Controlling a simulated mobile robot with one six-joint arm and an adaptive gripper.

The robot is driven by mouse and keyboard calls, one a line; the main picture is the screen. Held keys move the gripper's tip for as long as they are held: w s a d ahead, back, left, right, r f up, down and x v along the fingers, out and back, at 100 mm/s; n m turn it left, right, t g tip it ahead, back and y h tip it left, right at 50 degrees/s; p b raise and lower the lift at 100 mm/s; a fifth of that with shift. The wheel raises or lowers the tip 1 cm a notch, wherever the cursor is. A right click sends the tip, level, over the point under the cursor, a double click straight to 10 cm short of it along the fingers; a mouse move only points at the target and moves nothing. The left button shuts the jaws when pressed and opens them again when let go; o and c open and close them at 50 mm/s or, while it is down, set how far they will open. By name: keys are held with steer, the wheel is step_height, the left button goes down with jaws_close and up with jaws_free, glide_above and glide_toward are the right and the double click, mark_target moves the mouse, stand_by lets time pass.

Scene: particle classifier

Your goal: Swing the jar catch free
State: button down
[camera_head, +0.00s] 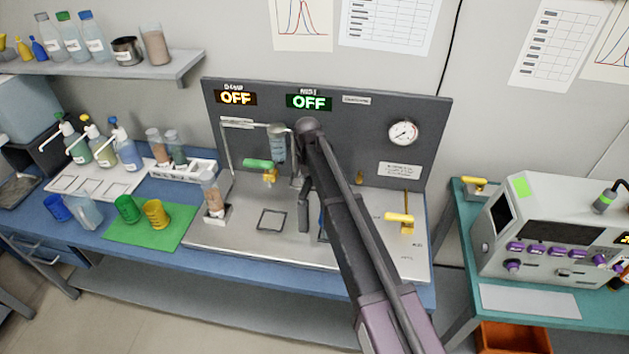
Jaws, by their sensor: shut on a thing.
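A clear jar (277,148) hangs upright beneath a thin metal pipe on the dark back panel of the bench rig. A green-handled valve (257,164) with a yellow body sits just below and left of it. My dark arm reaches up from the lower right and covers the middle of the rig, just right of this jar. A second jar (213,199) with brown contents stands in a small white holder at the rig's left. I cannot identify the jar catch; the arm may hide it.
A yellow handle (399,218) stands on the rig's right deck, below a gauge (403,133). Both panel displays (236,98) read OFF. A green mat (172,237) with green and yellow cups lies left. A purple-knobbed instrument (555,235) stands right. The left front deck is mostly clear.

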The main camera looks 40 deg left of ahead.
steer(key=shift+a, duration=0.3)
steer(key=shift+s, duration=0.1)
steer(key=shift+c, duration=2)
jaws_free()
steer(key=shift+s, duration=0.1)
